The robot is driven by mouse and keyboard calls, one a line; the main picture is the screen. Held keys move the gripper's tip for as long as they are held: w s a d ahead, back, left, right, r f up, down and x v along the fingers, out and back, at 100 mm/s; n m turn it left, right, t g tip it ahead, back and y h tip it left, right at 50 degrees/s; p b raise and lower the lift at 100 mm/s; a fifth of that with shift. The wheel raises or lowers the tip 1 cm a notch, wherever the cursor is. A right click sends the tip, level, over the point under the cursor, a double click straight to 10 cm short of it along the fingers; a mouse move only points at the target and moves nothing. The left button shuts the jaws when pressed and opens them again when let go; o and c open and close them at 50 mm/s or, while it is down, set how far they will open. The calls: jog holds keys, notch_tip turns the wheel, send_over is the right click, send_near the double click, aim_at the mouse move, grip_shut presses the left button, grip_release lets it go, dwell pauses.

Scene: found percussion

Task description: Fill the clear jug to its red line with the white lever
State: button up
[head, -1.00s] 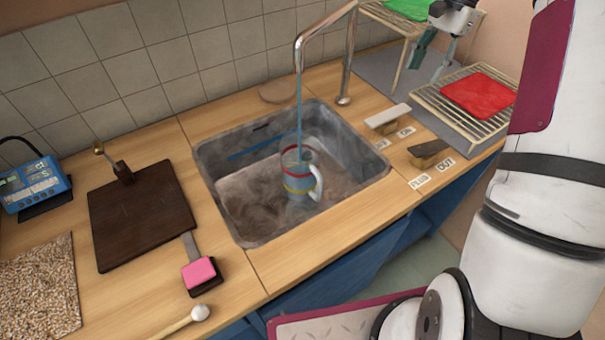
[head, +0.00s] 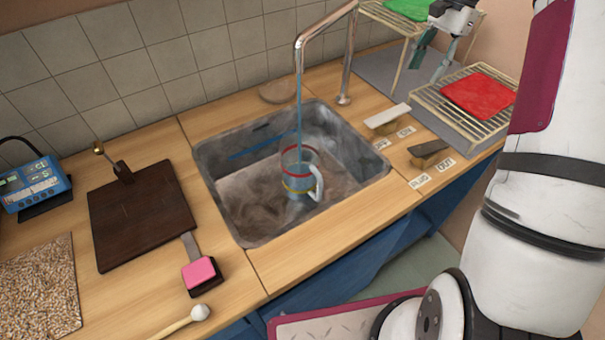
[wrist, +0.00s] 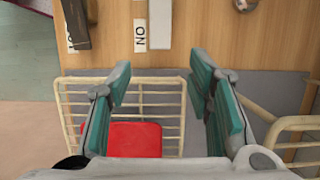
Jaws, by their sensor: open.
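The clear jug (head: 301,172) stands upright in the sink under the spout. It has a red line near its top and a yellow line lower down. A thin blue stream (head: 298,100) runs into it; blue shows in its lower part, well below the red line. The white lever (head: 388,116) is on the counter right of the sink, beside an ON label; it also shows in the wrist view (wrist: 159,24). My gripper (wrist: 160,68) is open and empty, over the wire rack's edge, apart from the lever. It also shows in the head view (head: 428,70).
A dark lever (head: 428,149) with PLUG and OUT labels sits nearer the front edge. Wire racks hold a red cloth (head: 478,95) and a green cloth (head: 408,8). The metal spout (head: 348,50) rises behind the sink (head: 240,225). A dark board (head: 140,220) lies left.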

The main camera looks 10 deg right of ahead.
jog(key=shift+a, duration=0.1)
jog(key=t+h+p, duration=0.1)
jog(key=h+p, duration=0.2)
send_near(399, 109)
notch_tip(399, 109, down, 8)
jog(key=shift+s+a+r+p, duration=0.1)
jog(key=shift+a+p, duration=0.05)
jog(key=shift+p, duration=0.4)
dwell(0.3)
grip_shut()
